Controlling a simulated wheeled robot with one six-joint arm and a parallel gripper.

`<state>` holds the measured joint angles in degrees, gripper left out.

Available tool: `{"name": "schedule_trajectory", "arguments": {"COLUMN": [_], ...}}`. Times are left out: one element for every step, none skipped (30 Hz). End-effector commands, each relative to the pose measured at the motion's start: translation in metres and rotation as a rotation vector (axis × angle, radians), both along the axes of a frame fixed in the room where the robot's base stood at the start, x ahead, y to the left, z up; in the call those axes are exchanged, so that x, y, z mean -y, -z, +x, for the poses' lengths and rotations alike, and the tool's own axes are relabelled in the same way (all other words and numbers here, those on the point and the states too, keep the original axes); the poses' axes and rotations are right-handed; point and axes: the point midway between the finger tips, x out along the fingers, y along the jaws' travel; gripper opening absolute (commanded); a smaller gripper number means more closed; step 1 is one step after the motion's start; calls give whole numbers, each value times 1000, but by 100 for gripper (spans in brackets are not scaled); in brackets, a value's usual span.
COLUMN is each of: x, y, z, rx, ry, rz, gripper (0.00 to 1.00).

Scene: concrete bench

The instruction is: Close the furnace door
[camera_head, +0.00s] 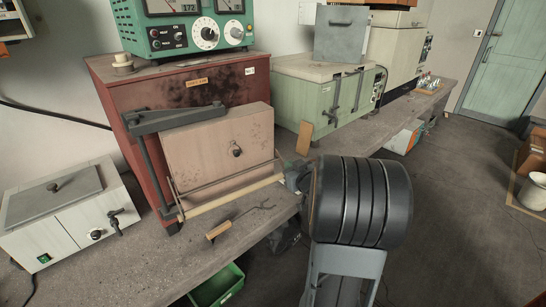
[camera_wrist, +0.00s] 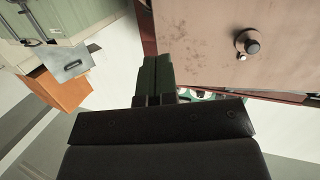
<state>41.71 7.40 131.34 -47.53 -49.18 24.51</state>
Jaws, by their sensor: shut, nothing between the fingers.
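The furnace (camera_head: 110,82) is a rust-red box on the bench, with dark stains on its upper front. Its pinkish-beige door (camera_head: 205,150) stands across the front and has a round dark knob (camera_head: 237,152). A dark bar linkage and a pale wooden handle rod (camera_head: 225,197) run along the door's side and lower front. I cannot tell whether a gap is left behind the door. My gripper (camera_head: 297,172) is beside the door's right edge, partly hidden by my arm. In the wrist view its fingers (camera_wrist: 156,62) are together and empty, with the door (camera_wrist: 205,40) close on the right.
A wood-handled tool (camera_head: 225,230) lies on the bench front. A white box (camera_head: 70,210) stands left, and a green instrument (camera_head: 190,27) sits atop the furnace. A pale green unit (camera_head: 305,95) and a small orange-tan block (camera_head: 304,138) stand right. A green bin (camera_head: 217,287) is below.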

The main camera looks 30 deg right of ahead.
Motion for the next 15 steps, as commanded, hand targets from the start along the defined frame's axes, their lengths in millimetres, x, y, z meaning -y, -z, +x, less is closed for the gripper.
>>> {"name": "schedule_trajectory", "arguments": {"x": [7, 9, 12, 13, 14, 14, 15, 15, 15, 15, 16, 15, 15, 15, 14], "y": [8, 10, 12, 13, 14, 15, 15, 16, 16, 16, 16, 16, 16, 16, 15], "z": [-3, -5, -7, -8, -10, -11, -12, -12, -12, -10, -8, -4, 0, 4, 11], "rx": [31, 53, 76, 92, 107, 122, 131, 140, 147, 152, 155, 158, 159, 160, 161], "ry": [-25, -43, -64, -80, -93, -109, -118, -126, -135, -140, -144, -147, -149, -150, -151], "rz": [17, 26, 37, 44, 52, 59, 64, 69, 74, 77, 78, 80, 81, 81, 81], "gripper": [0, 0, 0, 0, 0, 0, 0, 0, 0, 0, 0, 0, 0, 0, 0]}}
